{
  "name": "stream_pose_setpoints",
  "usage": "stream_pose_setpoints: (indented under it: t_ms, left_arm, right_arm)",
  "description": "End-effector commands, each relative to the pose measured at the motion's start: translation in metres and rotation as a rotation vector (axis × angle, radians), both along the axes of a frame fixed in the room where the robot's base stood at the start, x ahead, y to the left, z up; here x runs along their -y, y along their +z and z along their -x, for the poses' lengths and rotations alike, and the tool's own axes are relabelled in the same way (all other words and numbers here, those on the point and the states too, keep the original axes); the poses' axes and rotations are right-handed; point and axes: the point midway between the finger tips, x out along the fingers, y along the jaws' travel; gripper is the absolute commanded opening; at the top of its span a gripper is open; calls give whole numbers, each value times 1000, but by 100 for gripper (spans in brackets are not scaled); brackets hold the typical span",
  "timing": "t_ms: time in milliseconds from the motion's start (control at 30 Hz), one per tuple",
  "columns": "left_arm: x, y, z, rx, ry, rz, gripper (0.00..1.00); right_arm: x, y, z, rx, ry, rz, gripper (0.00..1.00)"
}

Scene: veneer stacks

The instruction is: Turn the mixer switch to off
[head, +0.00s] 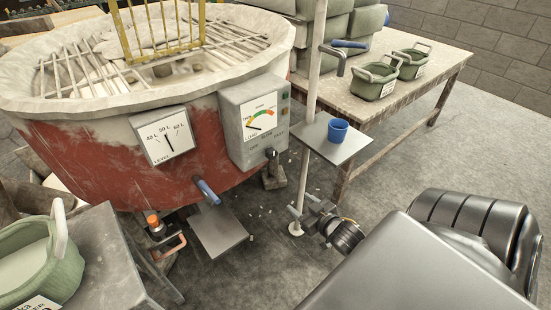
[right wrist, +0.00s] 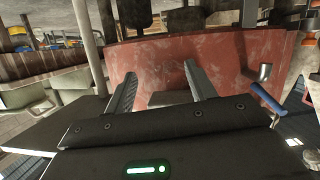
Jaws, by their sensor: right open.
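The mixer (head: 110,150) is a large worn red drum with a pale rim and a grating on top. Its grey control box (head: 236,139) has a coloured dial, small lights and printed labels. The mixer switch (head: 270,153) is a small dark knob low on the box; its setting is too small to read. My right gripper (head: 300,212) is open and empty, below and to the right of the switch and apart from it. In the right wrist view its two fingers (right wrist: 160,74) stand apart before the red drum. My left gripper is not in view.
A pole (head: 310,100) carries a small shelf (head: 350,148) with a blue cup (head: 338,131), close above my right gripper. A blue-handled lever (head: 206,191) sticks out below the drum. A wooden table (head: 345,98) with green tubs (head: 374,82) stands behind right. Floor at right is clear.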

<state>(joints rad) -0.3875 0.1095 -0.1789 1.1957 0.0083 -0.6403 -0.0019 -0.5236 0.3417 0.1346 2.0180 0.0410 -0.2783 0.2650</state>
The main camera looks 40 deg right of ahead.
Motion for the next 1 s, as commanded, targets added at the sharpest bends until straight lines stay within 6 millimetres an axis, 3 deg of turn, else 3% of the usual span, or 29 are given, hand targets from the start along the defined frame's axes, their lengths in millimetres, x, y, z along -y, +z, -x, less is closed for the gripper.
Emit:
stream_pose_setpoints:
  t_ms: [33, 133, 200, 300, 400, 633, 1000]
  left_arm:
    - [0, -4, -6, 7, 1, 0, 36]
    - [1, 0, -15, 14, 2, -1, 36]
    - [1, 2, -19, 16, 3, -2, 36]
    - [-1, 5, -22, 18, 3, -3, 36]
    - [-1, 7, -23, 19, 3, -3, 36]
    - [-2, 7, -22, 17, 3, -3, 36]
    - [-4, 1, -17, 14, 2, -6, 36]
  right_arm:
    - [-3, 29, -3, 72, 18, 7, 55]
    - [-11, 85, -3, 183, 48, 12, 55]
    - [-17, 112, 0, 239, 64, 13, 55]
    - [-22, 136, 3, 284, 81, 15, 55]
    - [-25, 146, 5, 303, 88, 14, 55]
    - [-25, 148, -6, 308, 88, 15, 55]
    - [-23, 148, -72, 307, 87, 15, 55]
